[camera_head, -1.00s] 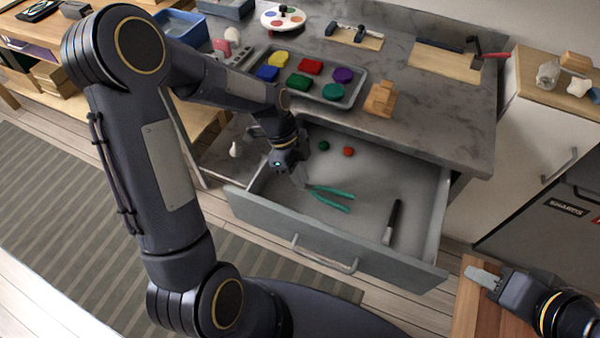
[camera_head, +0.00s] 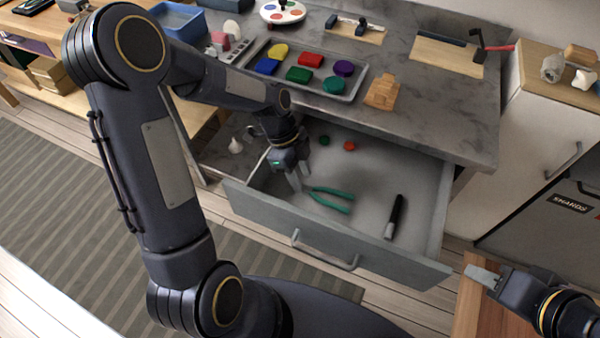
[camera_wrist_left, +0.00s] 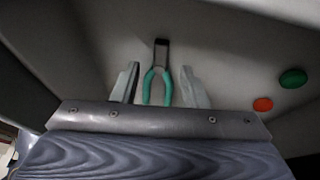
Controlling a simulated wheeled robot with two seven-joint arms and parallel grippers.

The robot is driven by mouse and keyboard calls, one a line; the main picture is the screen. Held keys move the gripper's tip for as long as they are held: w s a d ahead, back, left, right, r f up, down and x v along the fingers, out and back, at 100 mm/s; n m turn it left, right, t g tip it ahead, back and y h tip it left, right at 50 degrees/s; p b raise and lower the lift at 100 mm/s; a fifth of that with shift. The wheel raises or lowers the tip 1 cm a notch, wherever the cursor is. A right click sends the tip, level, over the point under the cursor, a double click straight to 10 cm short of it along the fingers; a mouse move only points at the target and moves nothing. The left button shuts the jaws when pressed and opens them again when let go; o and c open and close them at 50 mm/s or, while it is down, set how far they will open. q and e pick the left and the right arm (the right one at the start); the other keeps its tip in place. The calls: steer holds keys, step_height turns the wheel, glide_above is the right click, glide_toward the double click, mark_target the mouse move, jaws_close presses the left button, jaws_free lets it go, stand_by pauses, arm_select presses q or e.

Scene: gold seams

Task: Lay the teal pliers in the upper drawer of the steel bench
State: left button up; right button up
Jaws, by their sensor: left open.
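The teal pliers (camera_head: 332,198) lie on the floor of the open upper drawer (camera_head: 335,248), left of its middle. My left gripper (camera_head: 297,185) is inside the drawer, to the left of the pliers in the head view, with its fingers pointing down. In the left wrist view its two fingers (camera_wrist_left: 160,85) are apart and empty. The pliers (camera_wrist_left: 158,84) show between and beyond them, dark jaws away from the gripper. My right gripper (camera_head: 482,275) is at the lower right over a wooden surface, away from the drawer; its finger gap does not show clearly.
The drawer's middle is clear.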

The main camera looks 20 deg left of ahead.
arm_select(q)
steer(key=s+p+v, duration=0.1)
steer(key=v, duration=0.6)
steer(key=shift+w+r, duration=0.35)
steer(key=shift+w, duration=0.2)
arm_select(e)
steer(key=shift+r, duration=0.6)
arm_select(q)
steer(key=shift+a, duration=0.2)
